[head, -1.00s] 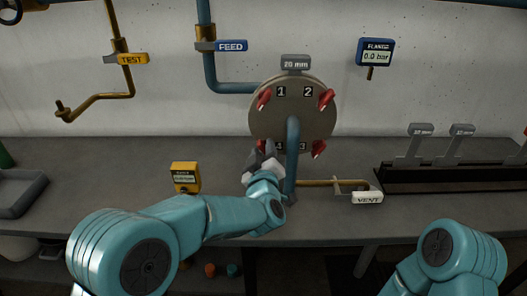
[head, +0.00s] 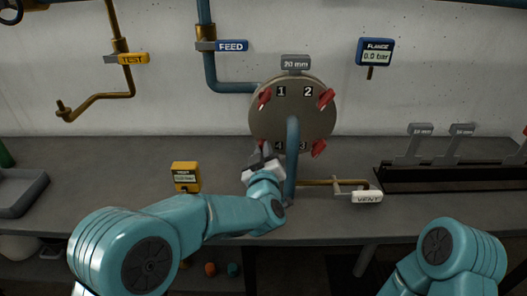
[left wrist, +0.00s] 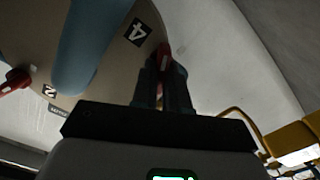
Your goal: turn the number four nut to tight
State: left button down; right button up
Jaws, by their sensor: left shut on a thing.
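The round grey flange plate (head: 290,112) stands above the bench, with numbers one to four and a red nut by each. The number four nut (head: 261,143) is at its lower left, mostly hidden by my left gripper (head: 262,158). In the left wrist view, my left gripper (left wrist: 164,78) is shut on this red nut (left wrist: 163,58), beside the label 4 (left wrist: 138,32). How tight the nut is cannot be seen. My right arm shows at the lower right of the head view, but its gripper is out of view.
A blue pipe (head: 292,165) runs down in front of the plate, close to my left gripper. The yellow gauge (head: 185,177) stands left of my gripper. The vent handle (head: 367,197) is to the right. The flange display (head: 375,52) reads 0.0 bar.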

pick_arm(q)
jog(key=m+p, duration=0.1)
jog(key=m, duration=0.4)
jog(key=m+p, duration=0.2)
jog(key=m, duration=0.4)
jog(key=shift+d+r, duration=0.15)
jog(key=shift+m, duration=0.4)
jog(key=c, duration=1.1)
grip_release()
jog(key=shift+w, duration=0.15)
jog(key=shift+c, duration=0.2)
jog(key=s+b, duration=0.2)
jog(key=s, duration=1.4)
jog(key=shift+s, duration=0.2)
jog(key=shift+s+f, duration=0.1)
jog(key=shift+f, duration=0.1)
